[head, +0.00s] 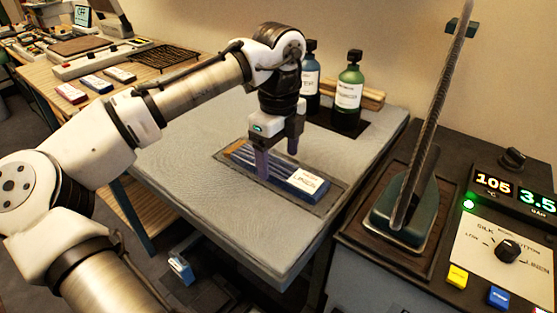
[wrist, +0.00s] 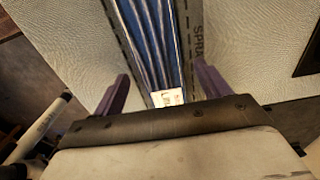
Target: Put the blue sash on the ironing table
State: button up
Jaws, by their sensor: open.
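The blue sash (head: 300,180) is folded into a long flat strip with a white label at its right end. It lies on a dark outlined patch (head: 222,156) on the grey padded ironing table (head: 180,150). My gripper (head: 278,165) is open, pointing down over the sash, with one finger toward each long side. In the wrist view, the blue sash (wrist: 152,45) runs between the two spread fingers of my gripper (wrist: 162,88). Whether the fingers touch the patch cannot be told. Part of the sash is hidden behind my near finger.
Blue (head: 311,80) and green (head: 349,95) bottles stand at the table's back. An iron (head: 404,210) rests on a dark board at right, beside a control panel (head: 500,245). Several folded labelled pieces (head: 96,83) lie on the wooden table at left. The padded table's left part is clear.

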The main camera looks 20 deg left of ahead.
aim_at(278, 167)
notch_tip(278, 167, up, 10)
jog(key=shift+r+p, duration=0.15)
jog(key=shift+p, duration=0.25)
dwell(2.0)
